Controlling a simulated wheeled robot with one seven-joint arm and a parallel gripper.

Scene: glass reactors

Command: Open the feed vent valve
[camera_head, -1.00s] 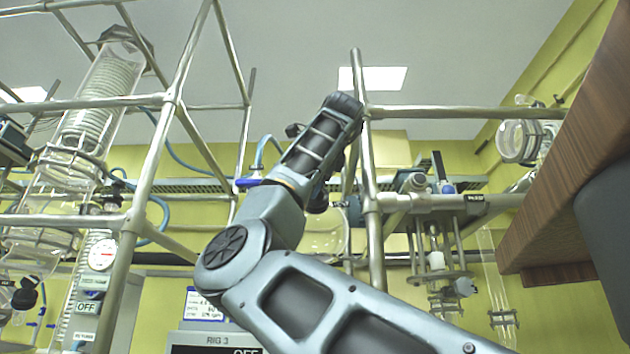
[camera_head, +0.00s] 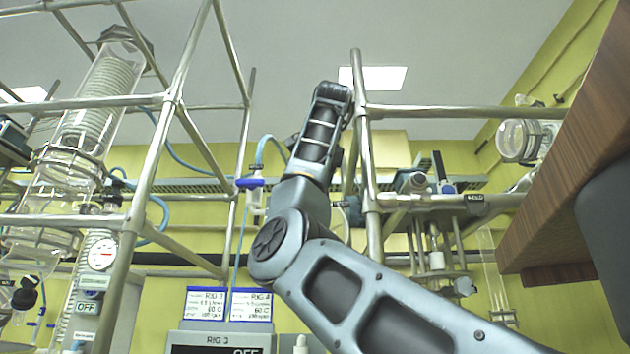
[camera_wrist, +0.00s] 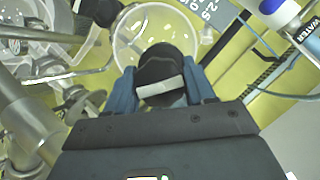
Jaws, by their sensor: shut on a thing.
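In the wrist view a black knob (camera_wrist: 160,66) with a pale stripe across its face sits between the two blue fingers of my gripper (camera_wrist: 162,84). The gripper is shut on this knob, with one finger on each side. I take it to be the feed vent valve's handle; no name on it can be read. The valve body behind the knob is hidden. In the head view my arm rises in front of the rig's metal frame, and the fingers and the knob cannot be made out there.
A round clear glass vessel (camera_wrist: 128,45) is right behind the knob. A blue-and-white fitting (camera_wrist: 283,12) with a WATER label is at upper right. Metal frame posts (camera_head: 369,190) stand close to my arm. A wooden shelf (camera_head: 560,190) juts in at right.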

